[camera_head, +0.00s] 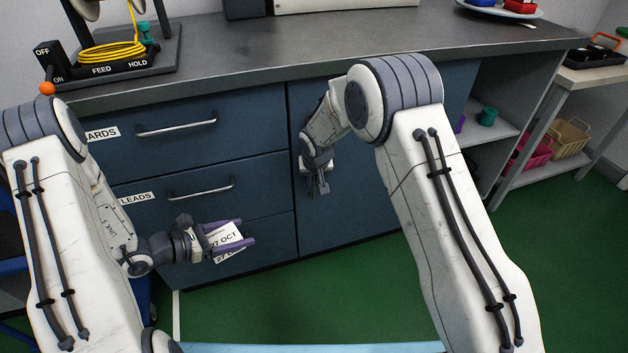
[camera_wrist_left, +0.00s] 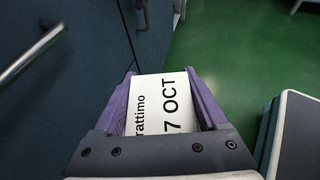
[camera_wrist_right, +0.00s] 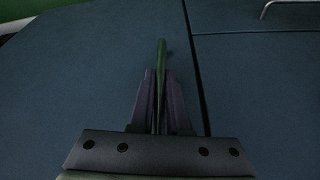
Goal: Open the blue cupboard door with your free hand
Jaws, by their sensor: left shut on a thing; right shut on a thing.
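The blue cupboard door (camera_head: 370,195) is right of the drawers and looks closed, its left edge along the seam beside them. My right gripper (camera_head: 318,186) is at the door's left part, fingers pointing at its face. In the right wrist view its fingers are shut on a thin upright bar (camera_wrist_right: 162,55), which looks like the door handle; the fingers hide most of it. My left gripper (camera_head: 246,232) is shut on a white printed card (camera_wrist_left: 162,105) reading "7 OCT", held in front of the lower drawers. My right arm covers the door's right part.
Blue drawers with bar handles (camera_head: 177,124) stand left of the door, close to my left gripper. The grey worktop (camera_head: 260,55) carries a stand with a yellow cable coil (camera_head: 108,50). Open shelves (camera_head: 490,130) are right of the door. Green floor (camera_head: 350,285) in front is clear.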

